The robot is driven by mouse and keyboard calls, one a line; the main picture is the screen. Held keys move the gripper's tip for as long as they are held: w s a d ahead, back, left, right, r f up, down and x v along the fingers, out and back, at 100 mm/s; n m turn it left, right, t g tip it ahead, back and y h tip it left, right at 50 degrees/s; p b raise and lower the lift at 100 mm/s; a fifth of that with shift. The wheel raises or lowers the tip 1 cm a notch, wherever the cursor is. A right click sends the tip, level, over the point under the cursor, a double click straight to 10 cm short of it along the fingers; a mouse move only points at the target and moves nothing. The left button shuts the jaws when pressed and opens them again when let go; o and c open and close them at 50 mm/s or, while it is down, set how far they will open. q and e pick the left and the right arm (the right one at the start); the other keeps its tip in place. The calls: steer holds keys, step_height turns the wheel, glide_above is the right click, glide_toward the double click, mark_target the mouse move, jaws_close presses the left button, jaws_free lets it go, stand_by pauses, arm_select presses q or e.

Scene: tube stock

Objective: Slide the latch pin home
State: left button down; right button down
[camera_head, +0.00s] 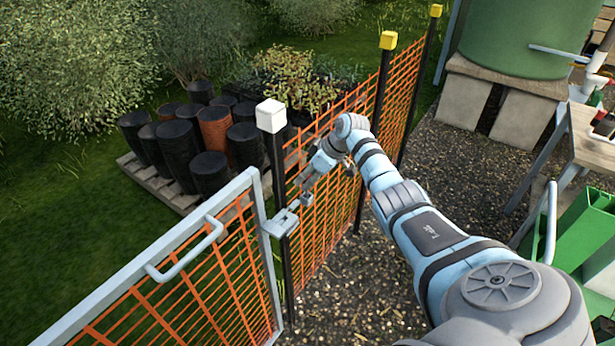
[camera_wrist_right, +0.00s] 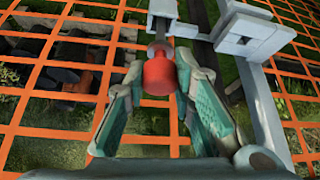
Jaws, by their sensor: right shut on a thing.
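The latch pin has a red knob (camera_wrist_right: 159,76) that sits between the fingertips of my right gripper (camera_wrist_right: 160,82) in the wrist view. The gripper is shut on it. Behind the knob, a pale grey latch bracket (camera_wrist_right: 163,14) shows at the top; how far the pin sits in it is hidden. A second grey latch block (camera_wrist_right: 245,35) stands to the right on the gate side. In the head view my right gripper (camera_head: 302,196) is at the latch plate (camera_head: 281,222), beside the black post with the white cap (camera_head: 271,116). The knob cannot be made out there. My left gripper is not in view.
The grey-framed gate (camera_head: 256,215) with orange mesh and a handle (camera_head: 188,262) is at left. An orange mesh fence (camera_head: 330,215) runs back to the right. Black pots (camera_head: 176,143) stand behind it. A bench (camera_head: 594,145) and green crate (camera_head: 580,225) are at right.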

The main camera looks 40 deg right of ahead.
steer(key=shift+f+b, duration=1.1)
steer(key=shift+f, duration=0.65)
steer(key=c, duration=1.3)
jaws_free()
steer(key=shift+r, duration=0.1)
steer(key=v, duration=1.2)
